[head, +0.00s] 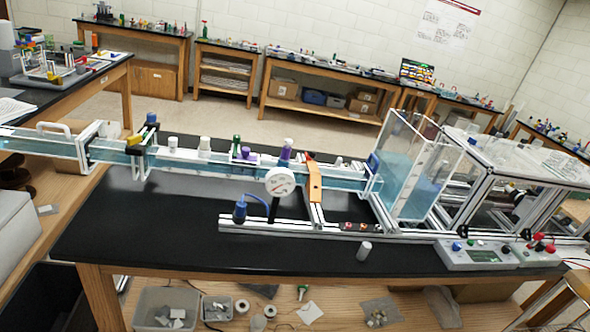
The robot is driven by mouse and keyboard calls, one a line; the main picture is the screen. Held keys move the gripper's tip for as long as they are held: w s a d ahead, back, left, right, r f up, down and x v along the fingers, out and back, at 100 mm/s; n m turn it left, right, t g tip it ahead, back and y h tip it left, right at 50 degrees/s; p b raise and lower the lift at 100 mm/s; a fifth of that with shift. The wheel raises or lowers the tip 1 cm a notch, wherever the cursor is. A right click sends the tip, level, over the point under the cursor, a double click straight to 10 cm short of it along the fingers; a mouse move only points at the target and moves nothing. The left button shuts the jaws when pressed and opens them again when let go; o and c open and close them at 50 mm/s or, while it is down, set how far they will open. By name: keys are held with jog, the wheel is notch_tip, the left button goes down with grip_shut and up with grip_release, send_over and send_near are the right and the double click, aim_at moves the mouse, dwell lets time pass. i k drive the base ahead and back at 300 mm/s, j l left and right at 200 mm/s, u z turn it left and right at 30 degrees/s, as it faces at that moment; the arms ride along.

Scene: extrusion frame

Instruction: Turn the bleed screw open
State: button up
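A black-topped bench carries an aluminium extrusion frame (300,229) with a long clear channel (215,170) of blue liquid. A round white dial gauge (280,181) stands at the front of the channel. Left of it, a blue fitting (239,212) with a curved blue hose sits near the left end of the front rail. A blue-topped clamp (151,120) is on the channel further left. I cannot tell which part, if any, is the bleed screw; it is too small or hidden. My gripper is not in view.
A clear tank (405,180) of blue liquid and a clear-panelled frame (510,180) stand at the right. A control box (475,254) and a small grey cylinder (364,251) are near the front edge. The bench's left front is bare. Bins (165,308) are below.

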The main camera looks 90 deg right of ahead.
aim_at(172, 141)
jog(key=z, duration=2)
